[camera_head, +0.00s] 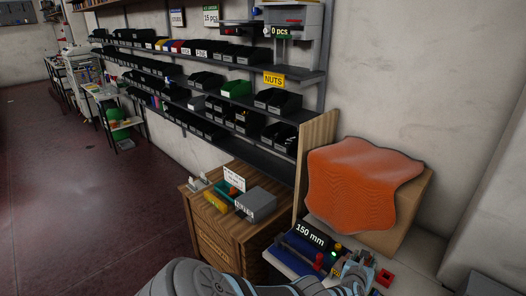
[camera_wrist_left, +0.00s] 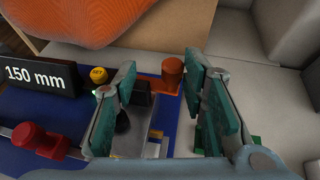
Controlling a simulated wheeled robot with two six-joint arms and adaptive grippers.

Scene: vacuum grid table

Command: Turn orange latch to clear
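The orange latch (camera_wrist_left: 173,73) shows in the left wrist view as an upright orange knob with a flat orange arm at its foot, at the edge of a blue plate (camera_wrist_left: 45,103). My left gripper (camera_wrist_left: 163,82) is open, with its two teal-padded fingers apart. The knob appears between the fingertips in that view, beyond them or level with them; I cannot tell which. Nothing is held. In the head view my left gripper (camera_head: 357,270) is over the fixture at the lower right and hides the latch there. My right gripper is not in view.
On the plate are a "150 mm" sign (camera_wrist_left: 40,77), a red knob (camera_wrist_left: 38,139), a yellow button (camera_wrist_left: 99,74) and a black block between the fingers. An orange sheet (camera_head: 362,183) on a board stands behind. A wooden cabinet (camera_head: 222,247) with small items is to the left.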

